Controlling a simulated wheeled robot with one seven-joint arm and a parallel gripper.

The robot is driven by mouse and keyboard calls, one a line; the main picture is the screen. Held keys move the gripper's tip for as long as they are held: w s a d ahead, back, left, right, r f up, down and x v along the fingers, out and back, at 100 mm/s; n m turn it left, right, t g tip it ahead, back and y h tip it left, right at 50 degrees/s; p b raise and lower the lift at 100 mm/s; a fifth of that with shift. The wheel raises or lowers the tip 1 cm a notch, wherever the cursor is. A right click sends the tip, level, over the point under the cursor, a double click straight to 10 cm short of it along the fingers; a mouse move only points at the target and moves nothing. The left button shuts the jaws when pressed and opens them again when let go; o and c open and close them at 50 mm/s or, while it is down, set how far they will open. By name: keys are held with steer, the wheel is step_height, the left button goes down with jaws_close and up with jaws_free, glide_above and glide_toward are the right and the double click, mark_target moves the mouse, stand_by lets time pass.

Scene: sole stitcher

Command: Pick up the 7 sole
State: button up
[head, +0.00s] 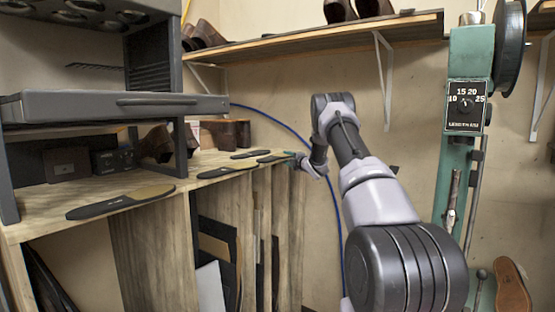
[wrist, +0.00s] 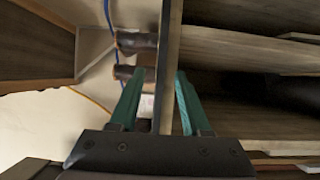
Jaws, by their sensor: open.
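Several dark flat soles lie on the wooden bench top in the head view: a large one with a tan part (head: 120,202) at the front left, one (head: 226,172) farther back, one (head: 250,154) behind it, and one (head: 274,158) close to my gripper. Their numbers are too small to read, so I cannot tell which is the 7 sole. My gripper (head: 294,161) is at the bench's far right edge. In the wrist view its green fingers (wrist: 156,90) are open, one on each side of the board's edge. No sole is clearly visible between them.
The wooden bench top (head: 80,222) has open slots below with panels. A grey rack (head: 110,106) stands over its left part. A green machine (head: 462,130) stands at the right. A wall shelf (head: 300,42) holds shoes.

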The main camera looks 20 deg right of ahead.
jaws_close()
stand_by(1.4)
